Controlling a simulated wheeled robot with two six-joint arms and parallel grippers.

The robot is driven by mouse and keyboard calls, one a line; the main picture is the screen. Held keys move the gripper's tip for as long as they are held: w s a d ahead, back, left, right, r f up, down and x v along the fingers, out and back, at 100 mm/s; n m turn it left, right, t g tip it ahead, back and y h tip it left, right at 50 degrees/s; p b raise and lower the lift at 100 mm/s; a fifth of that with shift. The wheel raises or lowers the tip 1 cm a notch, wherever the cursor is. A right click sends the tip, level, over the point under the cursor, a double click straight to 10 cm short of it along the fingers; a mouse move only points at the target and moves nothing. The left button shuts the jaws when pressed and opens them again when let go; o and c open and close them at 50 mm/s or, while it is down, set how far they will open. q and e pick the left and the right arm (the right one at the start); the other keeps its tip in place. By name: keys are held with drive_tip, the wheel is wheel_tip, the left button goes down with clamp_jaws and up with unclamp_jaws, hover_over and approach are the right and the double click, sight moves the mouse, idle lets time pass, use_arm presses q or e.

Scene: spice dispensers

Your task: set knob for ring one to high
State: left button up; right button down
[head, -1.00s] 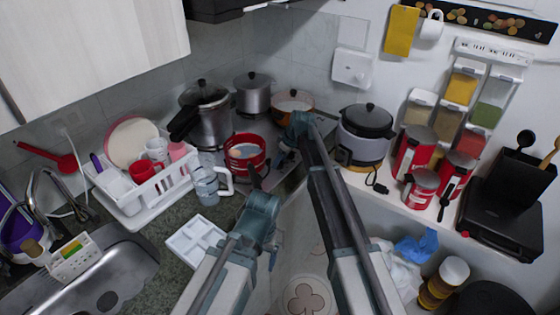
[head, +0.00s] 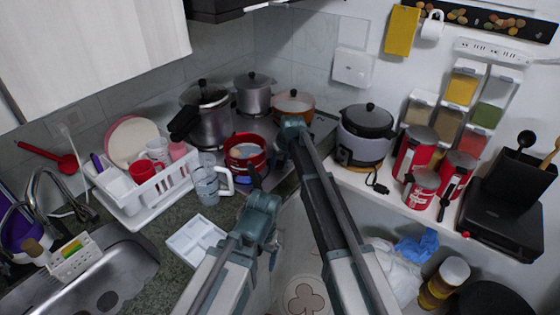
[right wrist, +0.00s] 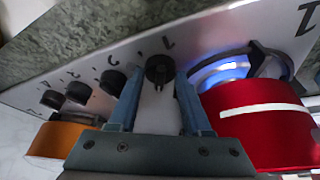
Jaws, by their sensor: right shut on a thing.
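In the right wrist view, my right gripper (right wrist: 159,84) is shut on a black round knob (right wrist: 159,67) on the white stove panel, with one finger on each side. A mark like a 1 is printed beside this knob. More black knobs (right wrist: 112,82) sit in a row to its left. Beside the held knob, a burner (right wrist: 222,70) glows blue under a red pot (right wrist: 262,125). In the head view, the red pot (head: 246,152) stands on the stove; my right wrist hides the gripped knob. My left gripper (head: 262,228) is over the counter, its fingers unclear.
An orange pot (head: 293,104) and steel pots (head: 207,118) stand on the stove. A clear jug (head: 207,186), a white tray (head: 194,241) and a dish rack (head: 150,192) are left of my arms. A rice cooker (head: 366,135) stands to the right.

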drive_tip(key=shift+m+h, duration=0.5)
drive_tip(key=shift+m, duration=1.1)
drive_tip(key=shift+c, duration=1.8)
unclamp_jaws()
drive_tip(key=a+p+v, duration=0.1)
drive_tip(key=p+v, duration=1.1)
drive_tip(key=v, duration=0.1)
drive_tip(key=shift+s+d+r+p, duration=0.3)
drive_tip(key=shift+s+d+p, duration=0.1)
drive_tip(key=shift+s, duration=0.05)
